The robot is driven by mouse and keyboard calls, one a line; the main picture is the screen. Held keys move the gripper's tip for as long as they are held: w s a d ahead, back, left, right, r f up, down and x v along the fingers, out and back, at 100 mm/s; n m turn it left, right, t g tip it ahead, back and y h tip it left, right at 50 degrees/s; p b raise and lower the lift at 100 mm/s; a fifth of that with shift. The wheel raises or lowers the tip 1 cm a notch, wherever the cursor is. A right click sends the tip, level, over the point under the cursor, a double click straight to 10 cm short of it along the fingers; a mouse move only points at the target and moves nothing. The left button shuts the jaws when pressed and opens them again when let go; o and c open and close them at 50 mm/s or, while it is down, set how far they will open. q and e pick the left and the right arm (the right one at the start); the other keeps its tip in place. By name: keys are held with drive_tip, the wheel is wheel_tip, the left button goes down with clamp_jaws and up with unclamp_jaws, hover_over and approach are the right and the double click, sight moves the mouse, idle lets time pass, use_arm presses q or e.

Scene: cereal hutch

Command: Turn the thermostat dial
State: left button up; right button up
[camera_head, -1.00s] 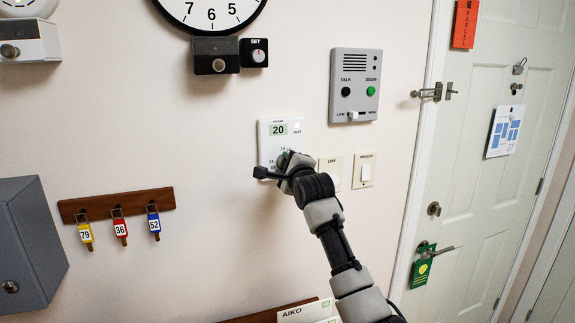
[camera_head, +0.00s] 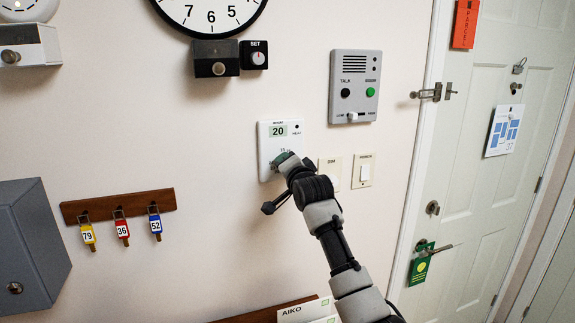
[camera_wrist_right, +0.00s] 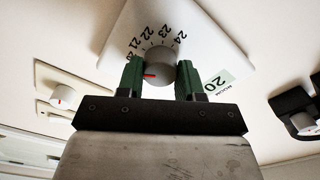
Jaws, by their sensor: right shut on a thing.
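The white thermostat (camera_head: 267,146) is on the wall, and its small display reads 20. In the right wrist view, the thermostat (camera_wrist_right: 205,22) has a scale with numbers such as 22, 23 and 24 around a round grey dial (camera_wrist_right: 160,62). The dial's red mark points left, towards the low end of the scale. My right gripper (camera_head: 285,161) is at the thermostat's lower part and hides the dial in the head view. In the wrist view its green fingers (camera_wrist_right: 161,75) are shut on the dial, one on each side. My left gripper is not in view.
Light switches (camera_head: 365,171) sit just right of my right gripper. An intercom panel (camera_head: 355,87) is above right. A key rack (camera_head: 118,205) hangs to the left, and a clock (camera_head: 210,12) is above.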

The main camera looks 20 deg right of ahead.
drive_tip(key=n+p, duration=0.1)
drive_tip(key=n, duration=1)
drive_tip(key=shift+f+p, duration=0.15)
drive_tip(key=shift+p, duration=0.2)
drive_tip(key=shift+n, duration=0.4)
drive_tip(key=o, duration=0.9)
drive_tip(key=shift+s+d+b, duration=0.15)
drive_tip(key=shift+s+b, duration=1.9)
drive_tip(key=shift+s, duration=3.35)
